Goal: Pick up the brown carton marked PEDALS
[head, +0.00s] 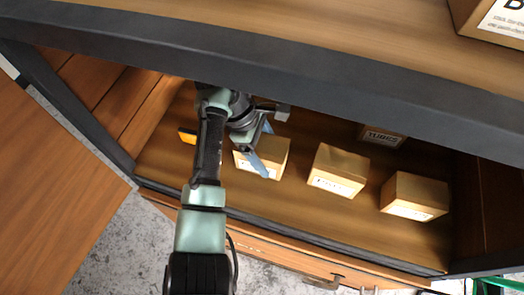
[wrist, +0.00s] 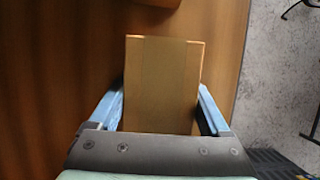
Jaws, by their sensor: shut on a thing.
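A brown carton (head: 272,150) sits on the lower shelf, the leftmost in a front row of cartons. Its white label is partly covered by a blue finger and too small to read, so I cannot confirm the word PEDALS. My gripper (head: 262,147) is at this carton, shut on it with its blue fingers at opposite sides. In the wrist view the carton (wrist: 162,85) fills the space between the two fingers (wrist: 162,108), its plain taped top facing the camera. I cannot tell whether it is clear of the shelf.
Two more brown cartons (head: 338,170) (head: 414,195) stand to the right on the shelf (head: 300,212). A carton marked TUBES (head: 383,137) is behind. A yellow item (head: 187,135) lies left of my arm. A dark upper beam (head: 330,75) hangs close above, bearing a board with another carton (head: 492,20).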

